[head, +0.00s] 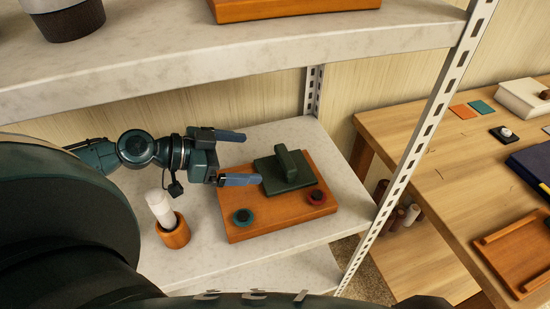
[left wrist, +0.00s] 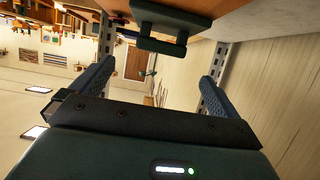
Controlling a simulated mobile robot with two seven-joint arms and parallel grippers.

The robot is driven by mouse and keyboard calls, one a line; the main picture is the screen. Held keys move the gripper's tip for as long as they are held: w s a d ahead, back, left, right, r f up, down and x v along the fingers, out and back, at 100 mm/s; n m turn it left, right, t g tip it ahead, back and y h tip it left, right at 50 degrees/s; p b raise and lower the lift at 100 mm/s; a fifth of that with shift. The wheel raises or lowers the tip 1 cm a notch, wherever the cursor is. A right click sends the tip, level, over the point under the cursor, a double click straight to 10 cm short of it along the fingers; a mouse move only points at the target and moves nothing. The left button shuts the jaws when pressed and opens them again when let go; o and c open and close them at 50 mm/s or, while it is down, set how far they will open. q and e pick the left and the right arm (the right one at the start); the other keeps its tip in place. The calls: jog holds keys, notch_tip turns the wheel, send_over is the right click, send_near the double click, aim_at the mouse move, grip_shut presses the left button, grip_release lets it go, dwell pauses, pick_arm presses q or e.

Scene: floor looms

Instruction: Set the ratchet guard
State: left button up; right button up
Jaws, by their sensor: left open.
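A dark green block with a raised bar, seemingly the ratchet guard (head: 284,172), sits on an orange-brown wooden board (head: 255,226) on the lower shelf. It also shows at the top of the left wrist view (left wrist: 172,18). A teal-rimmed knob (head: 243,217) is at the board's front left and a red-rimmed knob (head: 317,197) at its right. My left gripper (head: 253,158) is open and empty, its fingers pointing right toward the guard. The lower finger's tip is close to the guard's left side; I cannot tell whether it touches. My right gripper is not in view.
A wooden cup (head: 173,233) holding a white roll stands left of the board. The upper shelf (head: 200,67) hangs above, and a slotted metal post (head: 415,140) rises at the right. A wooden table (head: 430,150) with trays and small items stands beyond it.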

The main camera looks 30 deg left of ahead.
aim_at(280, 159)
pick_arm(q)
jog(key=shift+b+x, duration=0.55)
jog(key=shift+x, duration=0.55)
jog(key=shift+w+d+f, duration=0.1)
jog(key=shift+w+f, duration=0.05)
jog(key=shift+w, duration=0.1)
jog(key=shift+b+x, duration=0.45)
jog(key=shift+x, duration=0.7)
jog(key=shift+w+d, duration=0.1)
jog(key=shift+w, duration=0.15)
jog(key=shift+p+x, duration=0.75)
jog(key=shift+x, duration=0.6)
jog(key=shift+s+f, duration=0.1)
jog(key=shift+f, duration=0.05)
jog(key=shift+c, duration=0.6)
jog(key=c, duration=1.2)
